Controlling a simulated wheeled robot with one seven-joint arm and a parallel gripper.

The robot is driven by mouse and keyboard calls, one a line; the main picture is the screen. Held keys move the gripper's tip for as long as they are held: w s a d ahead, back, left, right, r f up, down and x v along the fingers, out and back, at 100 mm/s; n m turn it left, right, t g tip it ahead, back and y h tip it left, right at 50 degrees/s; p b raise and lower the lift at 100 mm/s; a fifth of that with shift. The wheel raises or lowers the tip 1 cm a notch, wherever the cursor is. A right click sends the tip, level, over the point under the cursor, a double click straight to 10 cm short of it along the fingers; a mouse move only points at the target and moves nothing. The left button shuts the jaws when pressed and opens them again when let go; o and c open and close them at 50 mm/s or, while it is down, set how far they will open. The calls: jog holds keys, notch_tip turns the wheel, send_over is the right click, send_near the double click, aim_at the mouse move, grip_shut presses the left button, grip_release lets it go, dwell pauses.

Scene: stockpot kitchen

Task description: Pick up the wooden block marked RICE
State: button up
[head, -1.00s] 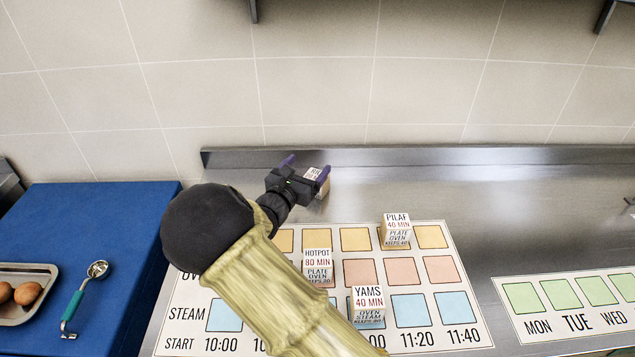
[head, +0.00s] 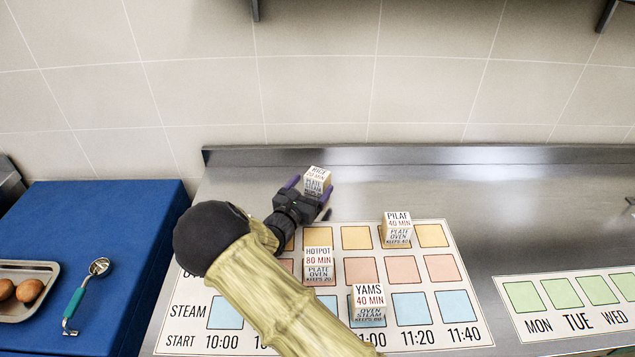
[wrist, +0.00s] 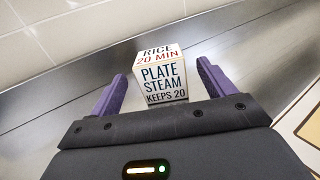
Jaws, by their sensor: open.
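The wooden block marked RICE (head: 317,180) stands on the steel counter behind the printed chart, near the back ledge. Its faces read RICE, 20 MIN, PLATE STEAM and KEEPS 20 in the wrist view (wrist: 163,80). My gripper (head: 309,191) is open just in front of the block. In the wrist view the purple fingers of my gripper (wrist: 160,88) point towards the block, one on each side, with a gap visible beside it.
Blocks marked PILAF (head: 397,230), HOTPOT (head: 318,265) and YAMS (head: 368,303) stand on the chart (head: 467,331). A weekday chart (head: 573,325) lies at the right. A blue surface (head: 110,215) with an egg tray (head: 52,270) and ladle (head: 76,297) is at the left.

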aim_at(320, 174)
jog(key=x, duration=0.6)
jog(key=shift+w+d+r, duration=0.1)
jog(key=shift+w, duration=0.05)
dwell(0.4)
jog(key=c, duration=1.1)
jog(key=shift+c, duration=0.2)
notch_tip(320, 174, up, 10)
jog(key=shift+r, duration=0.1)
